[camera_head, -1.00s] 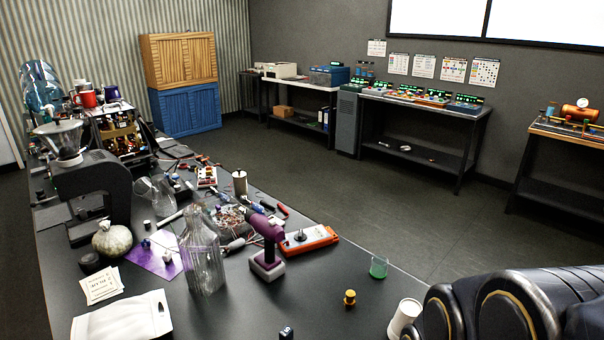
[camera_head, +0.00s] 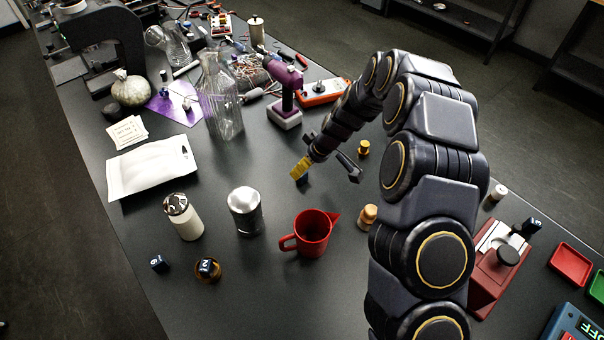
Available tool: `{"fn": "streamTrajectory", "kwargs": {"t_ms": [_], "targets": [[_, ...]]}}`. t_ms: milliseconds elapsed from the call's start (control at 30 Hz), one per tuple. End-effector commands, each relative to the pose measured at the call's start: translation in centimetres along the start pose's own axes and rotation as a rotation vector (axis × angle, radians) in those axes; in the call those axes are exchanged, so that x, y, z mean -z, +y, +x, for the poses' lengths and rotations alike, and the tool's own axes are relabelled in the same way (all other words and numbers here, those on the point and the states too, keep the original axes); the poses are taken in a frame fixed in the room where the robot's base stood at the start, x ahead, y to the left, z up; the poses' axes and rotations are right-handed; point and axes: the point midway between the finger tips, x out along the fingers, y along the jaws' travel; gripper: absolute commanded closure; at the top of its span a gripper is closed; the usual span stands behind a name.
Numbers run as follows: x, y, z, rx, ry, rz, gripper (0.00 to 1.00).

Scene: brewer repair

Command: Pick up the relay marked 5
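My gripper (camera_head: 328,172) is low over the middle of the table, its fingers spread apart; one shows a yellow pad. A small dark block (camera_head: 302,181), probably a relay, shows just below the yellow pad and is mostly hidden; its mark cannot be read, nor whether the finger touches it. A dark relay (camera_head: 159,264) with a white mark, seemingly 6 or 9, lies at the front left. A relay marked 2 (camera_head: 208,265) sits on a round brown holder (camera_head: 209,279). Another dark relay (camera_head: 533,226) is at the right; its mark is unclear. I cannot read a 5 anywhere.
A red jug (camera_head: 313,234), a metal canister (camera_head: 245,213), a white shaker (camera_head: 184,218) and a white pouch (camera_head: 150,167) stand or lie nearby. A glass bottle (camera_head: 222,105) and purple drill (camera_head: 284,80) are behind.

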Motion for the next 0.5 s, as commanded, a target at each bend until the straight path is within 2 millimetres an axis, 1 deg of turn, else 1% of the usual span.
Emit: {"fn": "streamTrajectory", "kwargs": {"t_ms": [33,133,500], "targets": [[-0.1,0.3,0.7,-0.008,-0.001,-0.009,0.34],[-0.2,0.7,1.6,-0.02,0.0,-0.021,0.34],[-0.3,0.9,5.1,-0.02,-0.001,-0.02,0.34]]}}
